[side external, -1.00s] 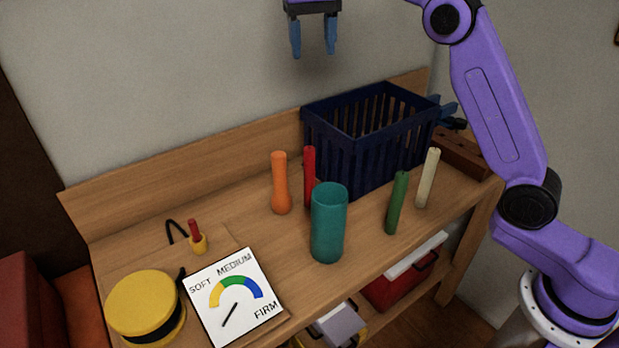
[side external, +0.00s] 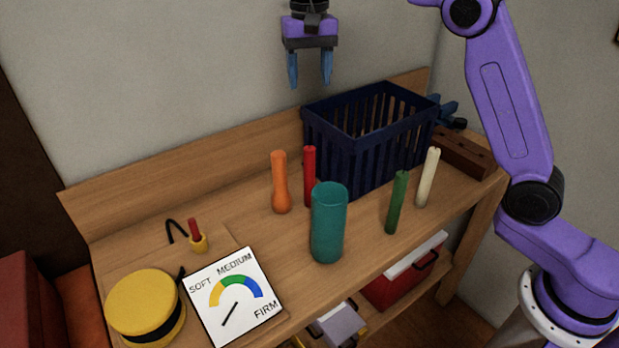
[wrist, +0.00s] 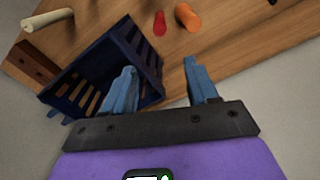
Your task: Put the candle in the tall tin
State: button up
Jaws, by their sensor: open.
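The tall teal tin (side external: 328,225) stands upright on the wooden bench with its open top facing up. Several slim upright sticks stand around it: orange (side external: 280,183), red (side external: 309,178), green (side external: 397,203) and cream (side external: 428,178). I cannot tell for certain which is the candle. My gripper (side external: 310,84) is open and empty, pointing down, high above the back of the bench near the basket. In the wrist view, my gripper (wrist: 160,70) has nothing between its fingers; the cream stick (wrist: 47,20), red stick (wrist: 160,24) and orange stick (wrist: 187,17) show beyond.
A dark blue slatted basket (side external: 345,150) stands behind the sticks. A brown wooden block (side external: 462,155) lies at the right end. A yellow round object (side external: 145,302), a firmness dial card (side external: 235,297) and a small red-and-yellow item (side external: 197,237) are at left. A low back board edges the bench.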

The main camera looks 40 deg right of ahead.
send_over(310, 148)
jog(key=f, duration=1.1)
jog(key=shift+w+d, duration=0.1)
jog(key=shift+w, duration=0.1)
jog(key=shift+s+f, duration=0.2)
jog(key=shift+f, duration=2.4)
grip_shut()
